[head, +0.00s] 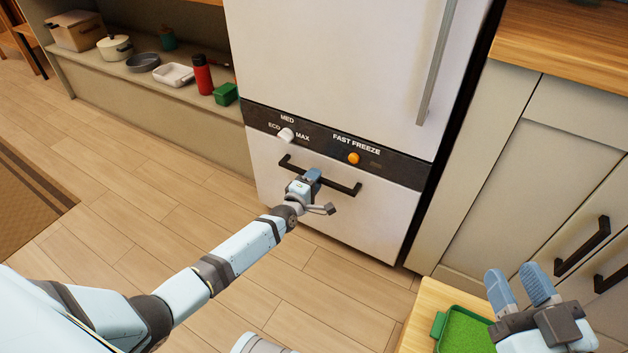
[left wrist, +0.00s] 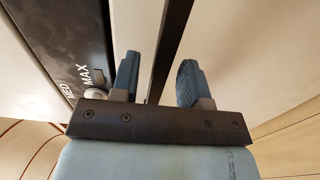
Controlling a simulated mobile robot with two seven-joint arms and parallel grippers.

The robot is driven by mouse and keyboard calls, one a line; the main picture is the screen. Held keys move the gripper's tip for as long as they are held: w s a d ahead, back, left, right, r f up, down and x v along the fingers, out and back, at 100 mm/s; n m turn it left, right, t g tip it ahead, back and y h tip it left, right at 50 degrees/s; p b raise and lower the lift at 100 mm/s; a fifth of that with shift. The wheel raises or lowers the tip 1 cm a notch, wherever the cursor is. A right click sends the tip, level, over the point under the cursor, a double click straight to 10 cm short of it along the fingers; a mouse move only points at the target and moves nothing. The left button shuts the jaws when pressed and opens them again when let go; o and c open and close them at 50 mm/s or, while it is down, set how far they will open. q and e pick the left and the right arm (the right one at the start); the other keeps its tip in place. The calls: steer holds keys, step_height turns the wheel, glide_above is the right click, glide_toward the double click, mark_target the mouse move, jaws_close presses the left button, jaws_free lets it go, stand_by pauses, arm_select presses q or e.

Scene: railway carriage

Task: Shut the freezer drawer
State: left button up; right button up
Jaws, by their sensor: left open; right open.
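The freezer drawer (head: 350,220) is the white front at the bottom of the fridge in the head view, with a dark bar handle (head: 345,187). I see no clear gap around its front and cannot tell whether it is fully in. My left gripper (head: 310,178) is at the left-middle part of the handle. In the left wrist view its two fingers are apart, with the dark handle bar (left wrist: 172,40) passing between them; I cannot tell whether they touch it. My right gripper (head: 518,284) is open and empty at the lower right, away from the drawer.
Above the drawer is a black control strip with a white knob (head: 286,135) and an orange button (head: 353,158). A low shelf (head: 150,82) with dishes stands at left, cabinets (head: 540,190) at right. A green tray (head: 440,325) lies near my right gripper. Floor before the drawer is clear.

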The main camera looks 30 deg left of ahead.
arm_select(q)
steer(key=s+a+p, duration=0.1)
steer(key=s+p, duration=0.4)
steer(key=s, duration=0.8)
steer(key=shift+s, duration=0.35)
arm_select(e)
steer(key=s+m, duration=0.1)
steer(key=a+m+g, duration=0.1)
steer(key=s+m, duration=0.1)
steer(key=shift+s+a+f+g+h, duration=0.25)
steer(key=shift+s+f+g+h, duration=0.05)
steer(key=shift+h, duration=0.1)
steer(key=shift+r, duration=0.25)
